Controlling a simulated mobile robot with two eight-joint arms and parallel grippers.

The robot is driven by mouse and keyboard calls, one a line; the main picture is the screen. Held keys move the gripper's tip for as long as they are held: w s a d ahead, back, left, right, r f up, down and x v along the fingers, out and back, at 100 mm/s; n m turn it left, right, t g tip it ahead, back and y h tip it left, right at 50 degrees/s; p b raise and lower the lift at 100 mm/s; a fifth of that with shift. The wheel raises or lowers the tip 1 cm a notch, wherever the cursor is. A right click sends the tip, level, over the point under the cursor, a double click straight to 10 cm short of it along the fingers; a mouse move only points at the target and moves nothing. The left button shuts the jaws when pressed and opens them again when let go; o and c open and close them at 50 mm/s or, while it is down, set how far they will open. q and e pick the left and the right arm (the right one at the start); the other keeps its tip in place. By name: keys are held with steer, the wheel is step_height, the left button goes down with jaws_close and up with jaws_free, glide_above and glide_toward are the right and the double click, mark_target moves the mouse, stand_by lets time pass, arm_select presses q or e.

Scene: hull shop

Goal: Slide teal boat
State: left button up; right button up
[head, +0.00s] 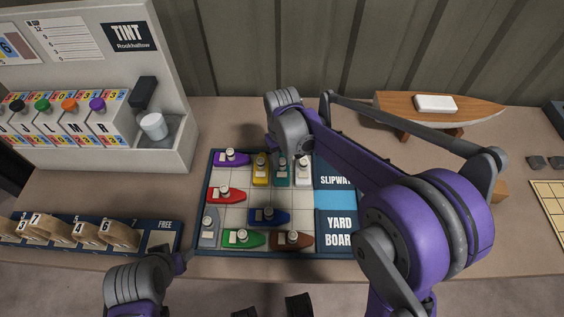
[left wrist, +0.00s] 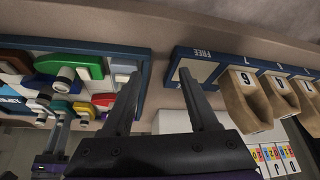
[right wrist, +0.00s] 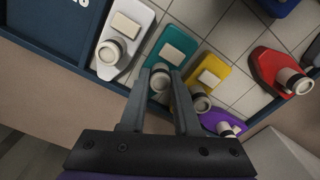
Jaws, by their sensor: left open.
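The teal boat (head: 282,178) stands in the back row of the yard board (head: 202,242), between the yellow boat (head: 261,172) and the white boat (head: 303,176). My right gripper (head: 281,155) is over its back end. In the right wrist view the fingers (right wrist: 160,88) sit on either side of the round funnel of the teal boat (right wrist: 178,38) and look closed on it. My left gripper (head: 183,260) is open and empty, beside the front left corner of the board; its spread fingers (left wrist: 160,75) show in the left wrist view.
A purple boat (head: 231,158), a red boat (head: 226,195), a grey boat (head: 209,232), a green boat (head: 242,238), a blue boat (head: 268,216) and a brown boat (head: 292,240) share the board. Pale cells lie bare between the teal and blue boats. A numbered rack (head: 152,255) stands left.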

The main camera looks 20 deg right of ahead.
mark_target(282, 159)
arm_select(q)
steer(key=shift+w, duration=0.15)
arm_select(e)
steer(key=o, duration=0.4)
steer(key=shift+w+d, duration=0.1)
steer(key=shift+w, duration=0.1)
steer(key=shift+o, duration=0.2)
steer(key=shift+r, duration=0.2)
arm_select(q)
steer(key=shift+r+p, duration=0.4)
steer(key=shift+r, duration=0.05)
arm_select(e)
step_height(282, 159, up, 10)
steer(key=shift+r, duration=0.25)
arm_select(q)
steer(key=r+p, duration=0.2)
steer(key=shift+w+r, duration=0.4)
arm_select(e)
steer(key=s+d+f+m+t, duration=0.1)
steer(key=s+d+f+t, duration=0.1)
steer(key=s, duration=0.8)
steer(key=s+d+f+m+t, duration=0.1)
steer(key=s+d+f+t, duration=0.1)
steer(key=s, duration=0.8)
steer(key=shift+s+d+f+t, duration=0.25)
steer(key=shift+d+t, duration=0.15)
steer(key=shift+t, duration=0.3)
